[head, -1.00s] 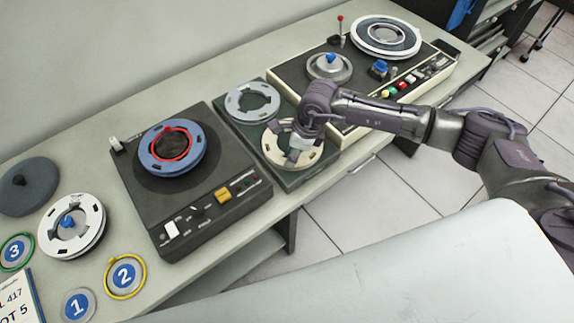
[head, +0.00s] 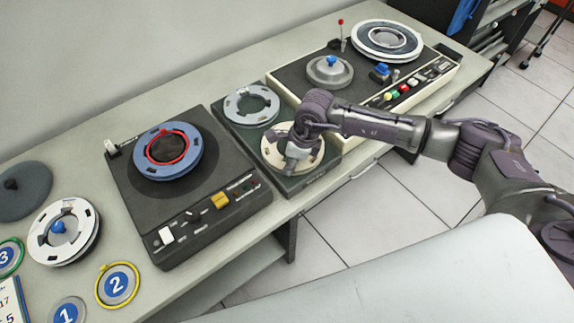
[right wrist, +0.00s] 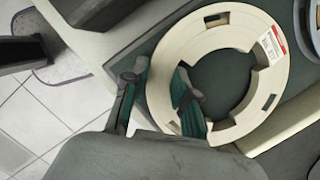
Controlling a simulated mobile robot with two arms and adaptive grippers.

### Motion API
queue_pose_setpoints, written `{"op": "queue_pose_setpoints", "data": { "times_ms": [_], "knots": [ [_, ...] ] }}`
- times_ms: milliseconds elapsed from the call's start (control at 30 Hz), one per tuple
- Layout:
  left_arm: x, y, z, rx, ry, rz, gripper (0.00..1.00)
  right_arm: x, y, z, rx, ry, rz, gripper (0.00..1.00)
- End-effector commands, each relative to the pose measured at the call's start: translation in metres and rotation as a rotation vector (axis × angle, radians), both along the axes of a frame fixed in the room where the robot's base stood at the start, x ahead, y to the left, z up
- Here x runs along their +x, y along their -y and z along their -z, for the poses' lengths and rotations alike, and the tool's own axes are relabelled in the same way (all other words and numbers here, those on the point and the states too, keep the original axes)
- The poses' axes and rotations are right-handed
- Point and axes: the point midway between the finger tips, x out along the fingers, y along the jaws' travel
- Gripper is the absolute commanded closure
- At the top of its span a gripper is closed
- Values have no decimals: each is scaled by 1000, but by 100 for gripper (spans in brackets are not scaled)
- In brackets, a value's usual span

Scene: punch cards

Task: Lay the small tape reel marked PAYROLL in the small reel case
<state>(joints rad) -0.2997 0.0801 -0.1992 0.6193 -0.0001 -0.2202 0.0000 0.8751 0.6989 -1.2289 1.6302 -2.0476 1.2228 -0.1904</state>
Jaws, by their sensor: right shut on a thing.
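A cream ring-shaped reel (head: 271,157) lies on the front half of a flat dark green case (head: 316,179). The right wrist view shows the reel (right wrist: 170,52) large, with a small red and white label whose print is too small to read. My right gripper (head: 291,156) is over the reel. In the right wrist view my right gripper (right wrist: 156,100) has one finger outside the reel's rim and one in its hole, shut on the ring. I cannot read PAYROLL on any reel. My left gripper is out of view.
A grey reel (head: 252,95) lies on the back half of the green case. A dark deck with a blue reel (head: 188,165) stands left, a cream console (head: 350,121) right. A white reel (head: 64,245) and numbered discs (head: 117,285) lie at the left. The bench front edge is close.

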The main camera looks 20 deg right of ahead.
Motion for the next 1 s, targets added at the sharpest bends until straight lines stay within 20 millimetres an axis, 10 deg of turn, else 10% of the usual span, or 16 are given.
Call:
{"op": "queue_pose_setpoints", "data": {
  "times_ms": [1000],
  "knots": [
    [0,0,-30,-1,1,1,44,0,0,-49,0,1,0,100]
  ]
}}
